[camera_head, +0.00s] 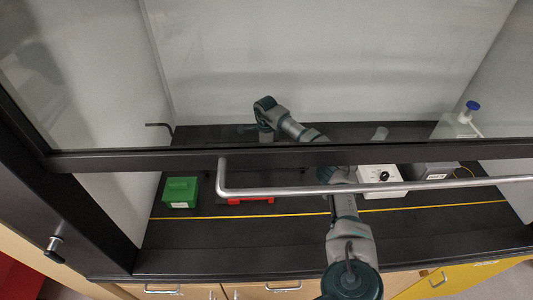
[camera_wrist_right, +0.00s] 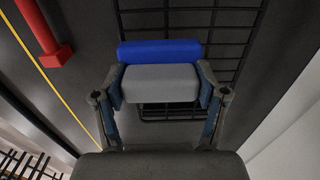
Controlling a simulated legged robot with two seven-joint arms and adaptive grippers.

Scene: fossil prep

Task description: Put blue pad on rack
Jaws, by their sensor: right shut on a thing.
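The blue pad (camera_wrist_right: 160,53) has a blue layer and a grey layer, and it is between the fingers of my right gripper (camera_wrist_right: 160,92) in the right wrist view. The gripper is shut on its grey part. A black wire rack (camera_wrist_right: 238,38) lies beyond the pad, partly hidden by it; I cannot tell whether they touch. In the head view my right arm reaches into the hood, and its gripper (camera_head: 248,128) shows small behind the glass; the pad is not clear there. My left gripper is not in view.
A green box (camera_head: 181,191) and a red object (camera_head: 250,201) stand on the dark hood floor. A white device (camera_head: 380,177), a grey box (camera_head: 428,171) and a blue-capped bottle (camera_head: 460,122) are at right. The sash handle (camera_head: 400,187) crosses in front.

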